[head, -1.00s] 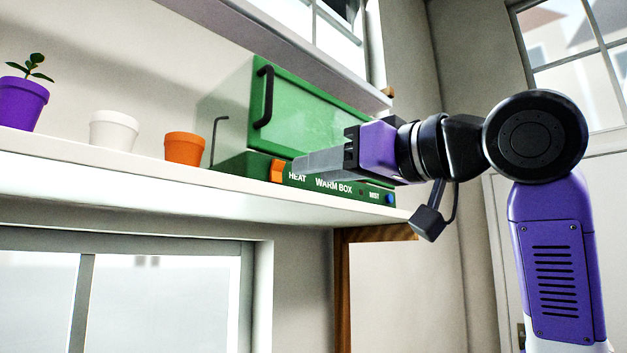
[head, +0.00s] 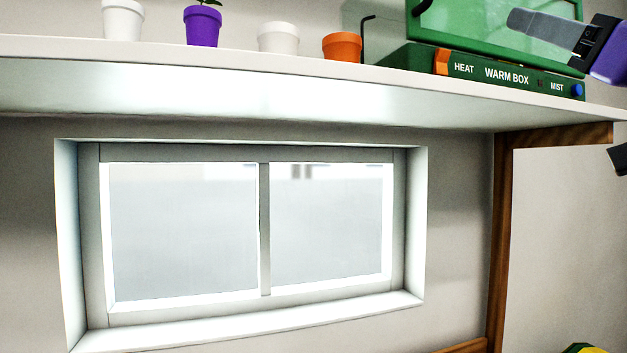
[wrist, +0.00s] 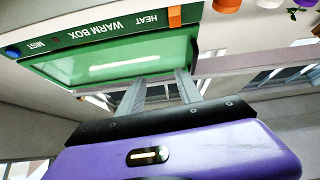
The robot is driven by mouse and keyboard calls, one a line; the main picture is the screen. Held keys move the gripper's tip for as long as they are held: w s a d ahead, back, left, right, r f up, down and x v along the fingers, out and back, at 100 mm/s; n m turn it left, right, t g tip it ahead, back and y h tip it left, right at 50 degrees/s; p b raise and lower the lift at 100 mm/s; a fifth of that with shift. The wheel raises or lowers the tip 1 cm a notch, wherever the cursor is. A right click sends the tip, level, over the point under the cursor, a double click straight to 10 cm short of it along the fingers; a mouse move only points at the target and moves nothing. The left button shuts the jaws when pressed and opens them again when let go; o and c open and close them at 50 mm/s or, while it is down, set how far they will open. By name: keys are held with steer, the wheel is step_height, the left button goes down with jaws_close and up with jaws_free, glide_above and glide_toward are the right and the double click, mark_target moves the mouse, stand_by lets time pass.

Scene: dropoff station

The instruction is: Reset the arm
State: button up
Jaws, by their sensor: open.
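My gripper (head: 512,22), with grey fingers and a purple body, is at the upper right of the head view, in front of the green warm box (head: 430,57). In the wrist view my gripper (wrist: 160,88) shows two grey fingers apart with nothing between them. The warm box's green lid (wrist: 120,62) lies beyond the fingertips there, and its labels appear upside down. Whether the fingers touch the box cannot be told, but a gap seems to show. Most of my arm is outside the head view.
The white shelf (head: 250,88) carries the box, an orange pot (head: 342,47), white pots (head: 278,38) and a purple pot with a plant (head: 203,27). The box has an orange switch (head: 441,62) and a blue knob (head: 577,90). A window (head: 180,230) is below.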

steer(key=w+d+f+m+t+h, duration=0.1)
steer(key=d+f+m+h, duration=0.25)
steer(key=f, duration=0.65)
steer(key=w+d+f+m+t+h, duration=0.1)
steer(key=d+f+m+h, duration=0.2)
steer(key=f, duration=0.7)
steer(key=s+a+f+m+g+h, duration=0.1)
steer(key=s+a+f+h, duration=0.15)
steer(key=f, duration=0.85)
steer(key=s+a+f+m+g+h, duration=0.15)
steer(key=s+f+h, duration=0.25)
steer(key=f, duration=0.6)
steer(key=s+a+f+n+g+y, duration=0.1)
steer(key=s+a+f+g+y, duration=0.1)
steer(key=s+f, duration=0.7)
steer(key=s+a+f+n+g+y, duration=0.1)
steer(key=s+a+f+g, duration=0.3)
steer(key=s+f, duration=0.6)
steer(key=s+a+f+n+g+y, duration=0.2)
steer(key=s+a+f+g, duration=0.1)
steer(key=s+f, duration=0.6)
steer(key=s, duration=0.2)
steer(key=shift+s+a+f+n+y, duration=0.2)
steer(key=shift+s+n+y, duration=0.1)
steer(key=shift+s+n, duration=0.1)
steer(key=shift+c, duration=0.2)
